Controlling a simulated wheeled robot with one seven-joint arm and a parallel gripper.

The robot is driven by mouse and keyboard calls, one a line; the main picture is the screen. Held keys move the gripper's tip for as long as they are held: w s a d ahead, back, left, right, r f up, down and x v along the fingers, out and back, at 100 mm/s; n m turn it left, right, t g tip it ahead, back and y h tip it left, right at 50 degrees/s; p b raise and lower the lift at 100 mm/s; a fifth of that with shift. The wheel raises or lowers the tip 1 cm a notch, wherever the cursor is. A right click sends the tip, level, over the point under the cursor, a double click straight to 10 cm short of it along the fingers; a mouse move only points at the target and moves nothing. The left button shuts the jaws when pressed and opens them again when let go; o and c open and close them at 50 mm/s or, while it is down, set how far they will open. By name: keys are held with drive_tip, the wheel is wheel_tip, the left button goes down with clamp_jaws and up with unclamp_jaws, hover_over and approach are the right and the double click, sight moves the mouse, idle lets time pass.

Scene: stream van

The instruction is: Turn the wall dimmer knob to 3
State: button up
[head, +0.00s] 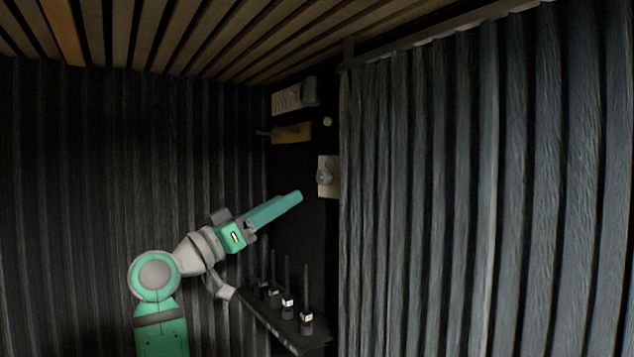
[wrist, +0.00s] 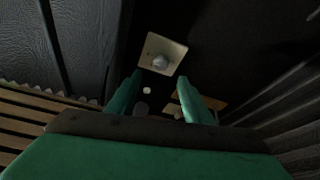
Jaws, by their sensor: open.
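The wall dimmer is a pale square plate (head: 333,166) with a round grey knob (head: 323,177) on the dark wall, beside the grey curtain-like panel in the head view. The plate (wrist: 174,43) and knob (wrist: 160,62) also show in the wrist view, ahead of the fingers. The numbers on the dial are too small to read. My gripper (head: 297,197) is below and left of the knob in the head view, apart from it. In the wrist view my gripper (wrist: 158,90) shows two green fingers spread apart, with nothing between them.
A shelf (head: 285,333) with several upright dark rods on white-marked bases is below my gripper. Above the dimmer are a small white round button (head: 327,121), an orange-brown block (head: 292,132) and a pale box (head: 290,97). The ribbed grey panel (head: 480,190) borders the dimmer's right side.

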sight(320, 179)
drive_tip(key=x, duration=1.1)
drive_tip(key=shift+w, duration=0.25)
drive_tip(key=c, duration=1.1)
